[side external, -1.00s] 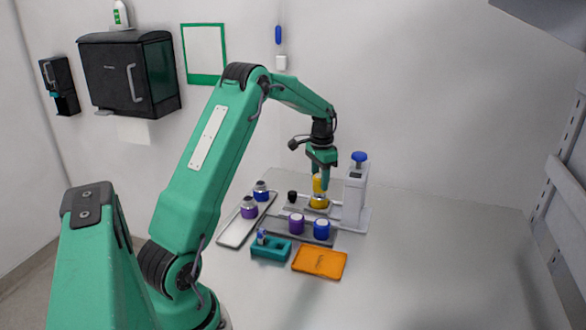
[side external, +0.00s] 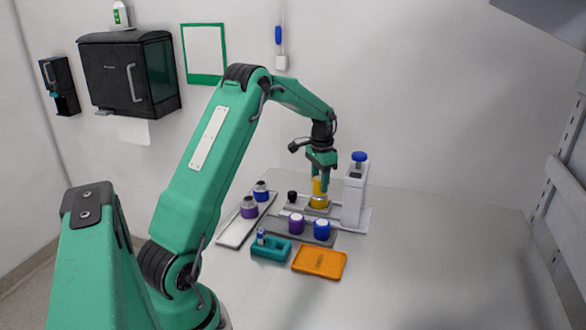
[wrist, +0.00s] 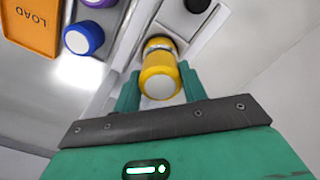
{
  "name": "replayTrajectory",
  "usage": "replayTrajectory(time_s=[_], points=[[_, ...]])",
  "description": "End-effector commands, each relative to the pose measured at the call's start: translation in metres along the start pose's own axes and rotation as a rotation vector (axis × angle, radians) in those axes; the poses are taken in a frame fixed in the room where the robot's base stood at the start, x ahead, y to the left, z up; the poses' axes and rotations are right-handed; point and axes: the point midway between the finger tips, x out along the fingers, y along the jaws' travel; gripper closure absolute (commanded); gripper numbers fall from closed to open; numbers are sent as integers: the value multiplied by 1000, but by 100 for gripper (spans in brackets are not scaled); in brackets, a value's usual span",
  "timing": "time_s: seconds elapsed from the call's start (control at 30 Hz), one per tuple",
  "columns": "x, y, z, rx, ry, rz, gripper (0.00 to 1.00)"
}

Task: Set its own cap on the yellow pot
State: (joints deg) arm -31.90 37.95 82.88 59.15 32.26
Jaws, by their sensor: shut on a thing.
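The yellow pot (side external: 319,203) stands upright on the plate of the white press-like stand (side external: 355,197). My gripper (side external: 320,187) is above the pot, pointing down, shut on the yellow cap (side external: 317,184). In the wrist view the cap (wrist: 160,80) shows a white disc between the two green fingers of my gripper (wrist: 159,75). The pot's yellow body and metal neck (wrist: 158,43) show just beyond the cap. The cap is over the pot and very close to it; I cannot tell whether they touch.
A purple cap (side external: 297,224) and a blue cap (side external: 321,229) sit on a dark tray. Purple (side external: 249,208) and blue (side external: 261,191) pots stand on a pale tray at left. A teal block (side external: 271,249) and orange tray (side external: 320,262) lie in front. The table's right side is clear.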

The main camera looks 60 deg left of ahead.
Motion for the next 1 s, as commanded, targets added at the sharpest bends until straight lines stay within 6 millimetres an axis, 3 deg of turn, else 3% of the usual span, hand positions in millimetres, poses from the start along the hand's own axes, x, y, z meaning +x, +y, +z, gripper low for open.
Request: replayTrajectory(time_s=[0.43,0.47,0.6,0.77,0.9,1.0], points=[[0,0,0,0,0,0,79],[0,0,0,0,0,0,56],[0,0,0,0,0,0,32],[0,0,0,0,0,0,32],[0,0,0,0,0,0,14],[0,0,0,0,0,0,14]])
